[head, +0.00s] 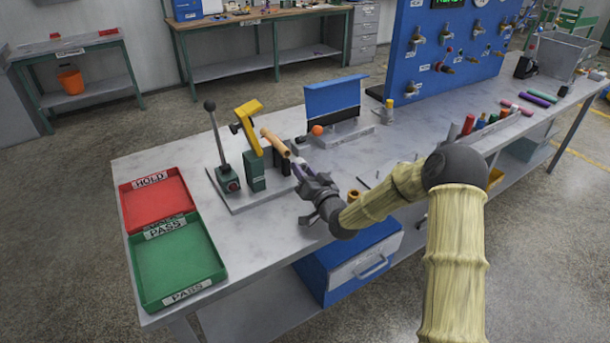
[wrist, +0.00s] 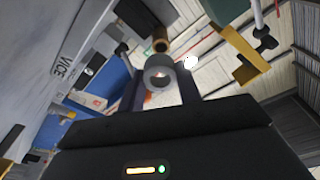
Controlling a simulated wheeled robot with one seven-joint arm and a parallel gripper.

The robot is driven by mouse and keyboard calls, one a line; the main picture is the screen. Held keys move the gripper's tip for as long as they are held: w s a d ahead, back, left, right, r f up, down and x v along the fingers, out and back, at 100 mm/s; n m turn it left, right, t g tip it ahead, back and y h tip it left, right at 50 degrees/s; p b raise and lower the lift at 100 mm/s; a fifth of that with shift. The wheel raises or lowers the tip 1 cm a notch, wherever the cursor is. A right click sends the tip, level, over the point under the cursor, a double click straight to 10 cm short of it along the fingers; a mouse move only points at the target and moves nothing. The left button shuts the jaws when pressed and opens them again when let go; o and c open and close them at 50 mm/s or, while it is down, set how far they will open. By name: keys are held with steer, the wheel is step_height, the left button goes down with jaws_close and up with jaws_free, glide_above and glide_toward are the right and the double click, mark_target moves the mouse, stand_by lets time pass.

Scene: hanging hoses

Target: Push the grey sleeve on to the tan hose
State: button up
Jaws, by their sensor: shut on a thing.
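The tan hose (head: 275,143) sticks out from the clamp stand on the bench, its end pointing toward my gripper (head: 299,168). In the wrist view the tan hose (wrist: 160,42) shows just above and beyond the grey sleeve (wrist: 160,61), a short open ring. My gripper (wrist: 160,88) is shut on the sleeve, with one finger on each side of it. In the head view my fingers mostly hide the sleeve.
A yellow clamp (head: 248,112) and a black-knobbed lever (head: 217,140) stand on the fixture plate left of the hose. A blue panel (head: 333,97) and orange ball (head: 317,130) are behind. Red (head: 128,207) and green (head: 150,275) trays lie at left. Small loose parts lie right of my gripper.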

steer(key=shift+a+f+b+x, duration=0.15)
steer(key=shift+b+x, duration=0.15)
steer(key=shift+x, duration=0.7)
steer(key=shift+a+f+b+x, duration=0.1)
steer(key=shift+b+x, duration=0.15)
steer(key=shift+x, duration=0.75)
steer(key=shift+a+r, duration=0.15)
steer(key=shift+a, duration=0.05)
steer(key=shift+d, duration=0.1)
steer(key=shift+b, duration=0.5)
steer(key=shift+w+a, duration=0.25)
steer(key=shift+w, duration=0.15)
steer(key=shift+b, duration=0.7)
steer(key=shift+b+x, duration=0.75)
steer(key=shift+x, duration=0.35)
stand_by(2.5)
steer(key=shift+w+a, duration=0.1)
steer(key=shift+a, duration=0.1)
stand_by(0.3)
